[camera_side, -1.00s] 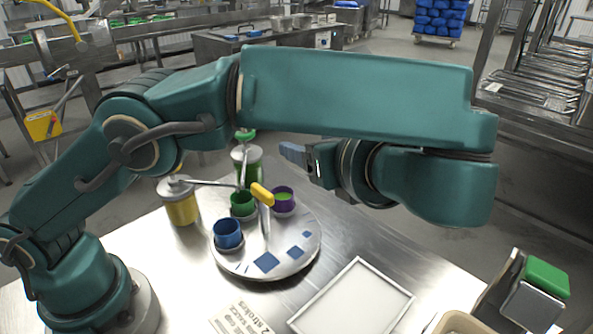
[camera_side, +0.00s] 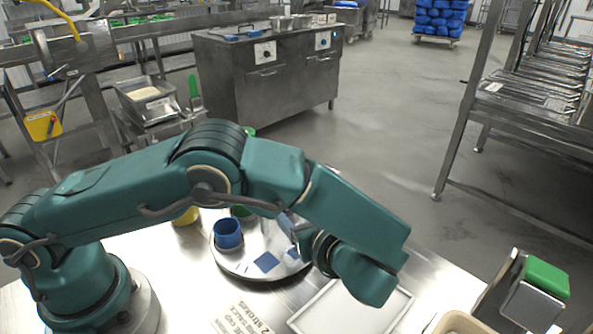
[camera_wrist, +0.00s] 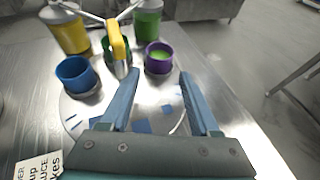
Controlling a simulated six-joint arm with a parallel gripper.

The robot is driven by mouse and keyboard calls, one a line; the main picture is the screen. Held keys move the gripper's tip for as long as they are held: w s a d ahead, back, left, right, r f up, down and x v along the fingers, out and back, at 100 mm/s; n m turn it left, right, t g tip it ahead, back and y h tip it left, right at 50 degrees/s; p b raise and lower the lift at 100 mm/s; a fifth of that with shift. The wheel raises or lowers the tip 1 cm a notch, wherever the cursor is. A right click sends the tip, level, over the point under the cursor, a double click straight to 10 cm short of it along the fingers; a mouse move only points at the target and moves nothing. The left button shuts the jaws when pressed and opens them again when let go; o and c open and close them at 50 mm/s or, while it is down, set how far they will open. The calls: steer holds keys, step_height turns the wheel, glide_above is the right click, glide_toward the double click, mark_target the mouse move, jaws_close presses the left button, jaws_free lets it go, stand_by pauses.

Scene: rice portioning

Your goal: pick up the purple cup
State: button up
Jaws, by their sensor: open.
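The purple cup (camera_wrist: 159,58) stands upright on the round metal turntable (camera_wrist: 72,122), with green contents visible inside. My arm hides it in the side view. My gripper (camera_wrist: 158,82) is open in the wrist view, its two blue fingers pointing toward the cup and spread to either side of it. In the side view my gripper (camera_side: 287,222) is low over the turntable, partly hidden by my wrist.
Yellow (camera_wrist: 68,30) and green (camera_wrist: 148,22) dispensers stand behind. A white-framed tray (camera_side: 352,310) lies at the front.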

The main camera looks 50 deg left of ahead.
steer(key=shift+x, duration=3.5)
jaws_close()
